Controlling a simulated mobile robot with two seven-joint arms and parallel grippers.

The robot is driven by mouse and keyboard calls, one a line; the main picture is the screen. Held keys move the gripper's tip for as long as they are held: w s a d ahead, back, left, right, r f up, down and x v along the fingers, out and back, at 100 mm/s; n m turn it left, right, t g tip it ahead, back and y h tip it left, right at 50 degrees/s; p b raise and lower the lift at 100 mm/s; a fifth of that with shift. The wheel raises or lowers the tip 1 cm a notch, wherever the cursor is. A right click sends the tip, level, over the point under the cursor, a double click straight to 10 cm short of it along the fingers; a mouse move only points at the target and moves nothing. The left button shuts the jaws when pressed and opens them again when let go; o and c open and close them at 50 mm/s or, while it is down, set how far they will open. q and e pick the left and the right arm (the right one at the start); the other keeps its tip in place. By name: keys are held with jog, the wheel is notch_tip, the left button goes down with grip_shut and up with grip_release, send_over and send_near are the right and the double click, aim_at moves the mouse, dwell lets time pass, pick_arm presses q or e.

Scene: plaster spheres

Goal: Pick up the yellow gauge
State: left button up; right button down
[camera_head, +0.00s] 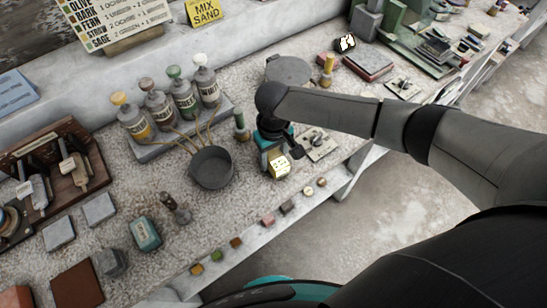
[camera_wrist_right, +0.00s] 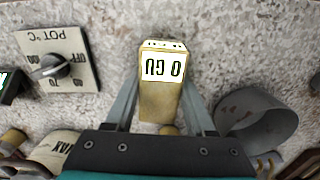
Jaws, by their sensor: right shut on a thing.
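The yellow gauge (camera_head: 279,168) is a small boxy block with a pale display face, near the front of the stone worktop in the head view. My right gripper (camera_head: 274,156), with a teal body, comes down over it. In the right wrist view the gauge (camera_wrist_right: 160,98) is between the two grey fingers of my right gripper (camera_wrist_right: 161,108), one on each side, and they are shut on it. Its white display shows dark characters. I cannot tell whether its base touches the worktop. My left gripper is not in view.
A dark round pot (camera_head: 211,168) stands left of the gauge. A dial plate marked POT °C (camera_wrist_right: 57,60) lies close by, on the other side. Several small coloured blocks line the front edge (camera_head: 268,219). Bottles (camera_head: 132,118) stand on a slab behind the pot.

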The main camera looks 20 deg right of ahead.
aim_at(274, 154)
notch_tip(274, 154, up, 20)
jog(key=p, duration=0.4)
jog(key=c, duration=0.9)
grip_release()
jog(key=c, duration=0.7)
